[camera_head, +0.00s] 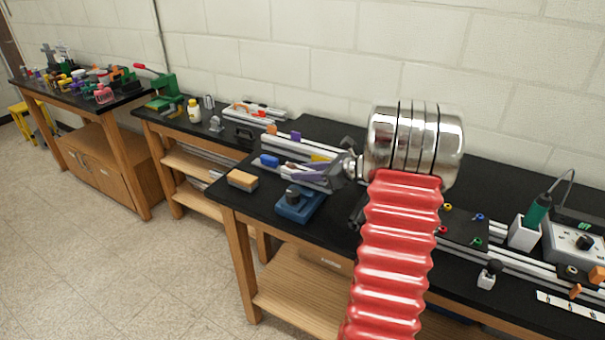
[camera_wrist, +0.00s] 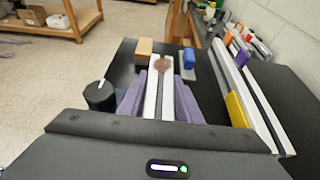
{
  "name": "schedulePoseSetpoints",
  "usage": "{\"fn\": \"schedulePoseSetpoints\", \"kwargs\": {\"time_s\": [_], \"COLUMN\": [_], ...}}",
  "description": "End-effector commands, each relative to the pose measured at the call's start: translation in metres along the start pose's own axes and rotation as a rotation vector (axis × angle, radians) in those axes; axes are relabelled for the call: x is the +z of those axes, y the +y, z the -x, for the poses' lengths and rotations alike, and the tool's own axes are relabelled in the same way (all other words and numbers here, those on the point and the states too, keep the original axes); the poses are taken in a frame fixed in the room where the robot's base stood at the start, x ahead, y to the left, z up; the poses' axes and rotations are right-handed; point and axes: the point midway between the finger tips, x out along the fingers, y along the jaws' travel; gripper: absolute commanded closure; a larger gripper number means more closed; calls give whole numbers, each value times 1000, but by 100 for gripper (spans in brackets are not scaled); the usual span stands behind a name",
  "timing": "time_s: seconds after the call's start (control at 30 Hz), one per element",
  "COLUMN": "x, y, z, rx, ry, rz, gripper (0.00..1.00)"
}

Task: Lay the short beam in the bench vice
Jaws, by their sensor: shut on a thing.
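My gripper (camera_head: 308,172) has purple fingers and reaches left over the middle bench. In the wrist view my gripper (camera_wrist: 160,88) is shut on a short pale beam (camera_wrist: 151,95) with a dark lengthwise slot, which points away from the palm. A brown round spot shows near its far end. A blue device with a black round knob (camera_head: 300,205) stands on the bench just below my gripper in the head view; I cannot tell surely that it is the vice. Its black knob (camera_wrist: 99,95) shows left of the fingers in the wrist view. The gap under the beam is unclear.
A wooden block (camera_head: 242,180) and a blue block (camera_head: 269,160) lie near the bench's left end. Long pale rails (camera_wrist: 245,85) with purple and yellow pieces run along the right in the wrist view. A green press (camera_head: 160,88) stands on the bench beyond.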

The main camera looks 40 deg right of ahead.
Motion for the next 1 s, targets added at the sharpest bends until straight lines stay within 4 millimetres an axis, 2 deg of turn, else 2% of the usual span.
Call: {"fn": "schedulePoseSetpoints", "kwargs": {"time_s": [0.87,0.9,1.0], "x": [-10,-10,-10], "y": [0,0,0], "z": [-5,-5,-5], "rx": [1,1,1], "ry": [-1,0,0], "rz": [2,1,1], "gripper": [98,66,59]}}
